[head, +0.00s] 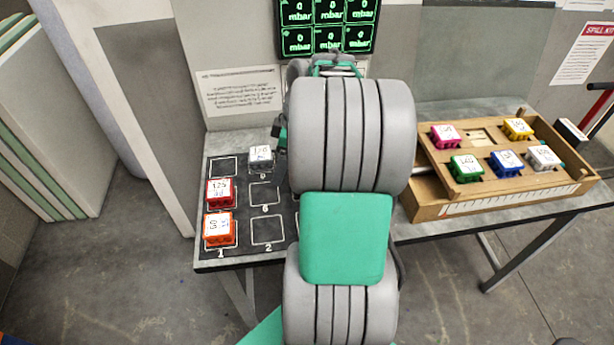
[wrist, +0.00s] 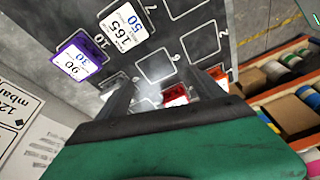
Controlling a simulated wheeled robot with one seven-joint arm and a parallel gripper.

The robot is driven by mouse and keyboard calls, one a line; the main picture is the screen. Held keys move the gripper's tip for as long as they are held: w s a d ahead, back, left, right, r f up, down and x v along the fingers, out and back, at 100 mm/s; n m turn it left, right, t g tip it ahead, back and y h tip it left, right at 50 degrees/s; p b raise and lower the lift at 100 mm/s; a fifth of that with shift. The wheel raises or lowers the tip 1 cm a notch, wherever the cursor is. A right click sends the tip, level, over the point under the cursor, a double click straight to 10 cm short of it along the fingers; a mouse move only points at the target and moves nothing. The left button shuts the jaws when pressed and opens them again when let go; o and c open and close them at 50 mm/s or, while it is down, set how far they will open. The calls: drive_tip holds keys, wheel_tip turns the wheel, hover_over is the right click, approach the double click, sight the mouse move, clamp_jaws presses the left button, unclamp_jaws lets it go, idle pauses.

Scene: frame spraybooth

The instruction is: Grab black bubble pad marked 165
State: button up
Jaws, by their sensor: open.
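The pad marked 165 (wrist: 125,24) shows in the wrist view at the upper left, with a white label that also reads 50. Its body looks dark against the dark mat (wrist: 195,44). It stands in a white-outlined square, beyond my gripper (wrist: 162,86) and apart from it. My gripper is open, its two dark fingers spread above the mat with nothing held between them. A red pad (wrist: 174,97) and another red-orange pad (wrist: 219,78) show near the right finger. In the head view my arm covers the pad marked 165 and most of my gripper.
A purple pad marked 90 (wrist: 76,62) stands beside the 165 pad. White, red and orange pads (head: 219,230) stand at the mat's left in the head view. A wooden tray (head: 515,203) with several coloured pads stands right. Gauge displays (head: 327,26) are behind.

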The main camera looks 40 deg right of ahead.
drive_tip(key=shift+o, duration=0.9)
drive_tip(key=s+d+f+n, duration=0.1)
drive_tip(key=s+d, duration=0.1)
drive_tip(key=d, duration=0.3)
drive_tip(key=s+d+f+n+y, duration=0.1)
drive_tip(key=s+d+n, duration=0.1)
drive_tip(key=d, duration=0.4)
drive_tip(key=shift+s+f+t+p, duration=0.35)
drive_tip(key=shift+s+p, duration=0.1)
drive_tip(key=shift+s, duration=0.1)
drive_tip(key=p+x, duration=0.1)
drive_tip(key=x, duration=0.6)
drive_tip(key=shift+w+a+f+p, duration=0.1)
drive_tip(key=shift+a+f+p, duration=0.1)
drive_tip(key=shift+a+p, duration=0.15)
drive_tip(key=c, duration=1.5)
drive_tip(key=shift+o, duration=0.2)
drive_tip(key=shift+r, duration=0.1)
